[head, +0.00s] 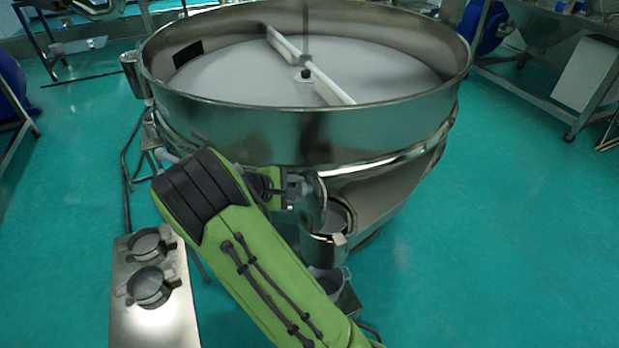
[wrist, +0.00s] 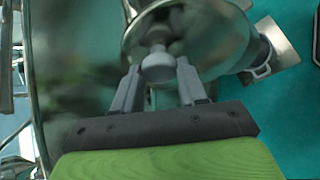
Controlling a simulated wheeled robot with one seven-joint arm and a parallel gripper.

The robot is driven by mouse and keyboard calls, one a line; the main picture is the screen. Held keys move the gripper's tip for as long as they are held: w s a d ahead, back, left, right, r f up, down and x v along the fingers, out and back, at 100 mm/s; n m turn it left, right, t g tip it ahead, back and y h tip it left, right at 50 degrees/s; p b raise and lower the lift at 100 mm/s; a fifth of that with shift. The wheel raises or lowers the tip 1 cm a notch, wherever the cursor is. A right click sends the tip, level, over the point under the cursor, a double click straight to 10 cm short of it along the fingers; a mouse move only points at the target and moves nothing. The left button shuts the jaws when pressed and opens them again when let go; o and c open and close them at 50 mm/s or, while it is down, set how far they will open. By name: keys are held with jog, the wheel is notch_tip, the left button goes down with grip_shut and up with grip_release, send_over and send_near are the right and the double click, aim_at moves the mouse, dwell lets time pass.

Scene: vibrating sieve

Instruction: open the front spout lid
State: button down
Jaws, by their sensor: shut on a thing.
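The vibrating sieve's round steel body (head: 250,135) fills the upper middle of the head view. Its front spout (head: 327,248) sticks out below the rim, and part of its mouth shows. The round metal spout lid (head: 314,203) stands steeply tilted at the left side of that mouth, not flat over it. My gripper (head: 292,190) is at the lid's left face, partly hidden by my green arm. In the wrist view, the gripper (wrist: 158,80) has its two fingers on either side of the lid's pale round knob (wrist: 158,66). The shiny lid (wrist: 205,42) spreads behind the knob.
A steel stand (head: 160,318) with two small lidded pots is at the lower left. A container (head: 328,285) sits below the spout. The green floor (head: 480,240) on the right is clear. Steel equipment (head: 585,75) stands at the back right.

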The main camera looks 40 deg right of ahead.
jog(key=w+a+f+n+h+p, duration=0.1)
jog(key=w+a+f+h+p, duration=0.1)
jog(key=a+h, duration=0.3)
jog(key=shift+a+f+g+h, duration=0.15)
jog(key=shift+a+g+h, duration=0.2)
jog(key=shift+a, duration=0.8)
jog(key=shift+w, duration=0.1)
jog(key=c, duration=0.6)
grip_release()
jog(key=shift+c, duration=0.2)
jog(key=a+r, duration=0.1)
jog(key=a, duration=1.4)
jog(key=shift+a+r+p, duration=0.35)
jog(key=shift+p, duration=0.1)
